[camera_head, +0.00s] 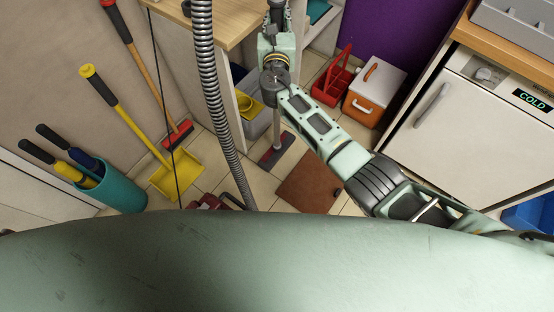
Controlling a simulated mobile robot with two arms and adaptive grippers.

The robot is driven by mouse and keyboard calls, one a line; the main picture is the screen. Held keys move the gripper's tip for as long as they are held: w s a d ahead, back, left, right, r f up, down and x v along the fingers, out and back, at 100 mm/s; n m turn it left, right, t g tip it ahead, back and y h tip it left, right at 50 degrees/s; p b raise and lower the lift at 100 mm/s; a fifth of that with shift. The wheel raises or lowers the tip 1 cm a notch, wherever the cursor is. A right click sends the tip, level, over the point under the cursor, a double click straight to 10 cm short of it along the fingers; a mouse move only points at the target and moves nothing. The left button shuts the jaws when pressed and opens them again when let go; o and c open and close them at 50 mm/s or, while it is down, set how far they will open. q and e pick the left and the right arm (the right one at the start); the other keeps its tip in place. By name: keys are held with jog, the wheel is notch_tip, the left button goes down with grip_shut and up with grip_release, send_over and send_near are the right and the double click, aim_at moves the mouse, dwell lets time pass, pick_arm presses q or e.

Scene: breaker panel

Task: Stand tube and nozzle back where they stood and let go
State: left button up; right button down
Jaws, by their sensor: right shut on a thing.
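The grey tube (277,122) shows below my right wrist and runs down to the dark red and grey nozzle (276,152). The nozzle appears to be on the tiled floor, and the tube looks about upright. My right gripper (277,14) is at the top edge, beside the wooden counter, and is shut on the tube. My wrist hides the tube's upper part, and the fingers are small and partly cut off. My left gripper is not in view.
A ribbed hose (212,90) hangs left of my wrist. A wooden counter (228,22) stands at upper left. A yellow dustpan (178,177), a red broom (178,135) and a teal bin (118,188) stand left.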

jog(key=shift+f+b, duration=1.6)
jog(key=shift+f, duration=0.15)
jog(key=shift+f+b, duration=0.85)
jog(key=shift+a, duration=0.1)
jog(key=shift+f, duration=0.2)
jog(key=shift+f+b, duration=0.3)
jog(key=shift+b, duration=0.1)
jog(key=shift+f, duration=0.15)
